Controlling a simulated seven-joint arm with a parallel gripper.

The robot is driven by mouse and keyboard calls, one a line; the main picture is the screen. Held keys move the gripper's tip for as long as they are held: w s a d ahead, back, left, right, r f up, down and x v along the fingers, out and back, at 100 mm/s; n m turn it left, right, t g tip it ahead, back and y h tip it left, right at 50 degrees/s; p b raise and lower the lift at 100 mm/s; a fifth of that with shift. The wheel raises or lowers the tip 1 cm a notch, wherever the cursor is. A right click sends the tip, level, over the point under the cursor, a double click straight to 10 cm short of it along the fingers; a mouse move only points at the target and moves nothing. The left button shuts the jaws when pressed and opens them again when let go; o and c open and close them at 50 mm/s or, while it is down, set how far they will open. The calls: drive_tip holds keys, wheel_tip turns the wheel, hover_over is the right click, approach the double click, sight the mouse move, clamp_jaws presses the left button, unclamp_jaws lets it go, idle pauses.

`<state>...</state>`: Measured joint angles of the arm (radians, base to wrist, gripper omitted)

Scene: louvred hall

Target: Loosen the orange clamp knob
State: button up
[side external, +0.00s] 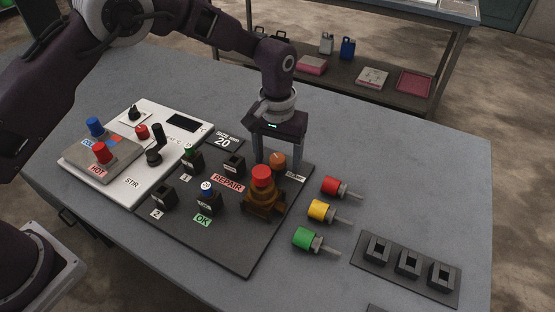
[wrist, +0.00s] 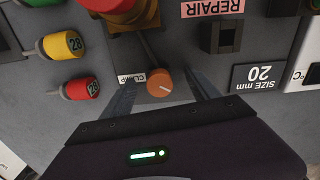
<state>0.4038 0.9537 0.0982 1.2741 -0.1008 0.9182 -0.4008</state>
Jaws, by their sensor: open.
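The orange clamp knob (side external: 278,160) is a round cap with a pale pointer line, at the far right of the dark panel. In the wrist view the knob (wrist: 159,83) sits next to a "CLAMP" label, with its line pointing to the lower right. My gripper (side external: 278,165) is above the panel, pointing down, open. In the wrist view its two fingers stand on either side of the knob, apart from it. Just in front of the knob is a brown clamp body (side external: 262,201) with a red cap (side external: 262,175) on top.
Red (side external: 333,186), yellow (side external: 321,210) and green (side external: 306,238) plugs lie right of the panel. A dark socket strip (side external: 407,265) is at the lower right. A white stirrer unit (side external: 135,170) stands left. The table's far right is clear.

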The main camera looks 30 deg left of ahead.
drive_tip(key=m, duration=1.2)
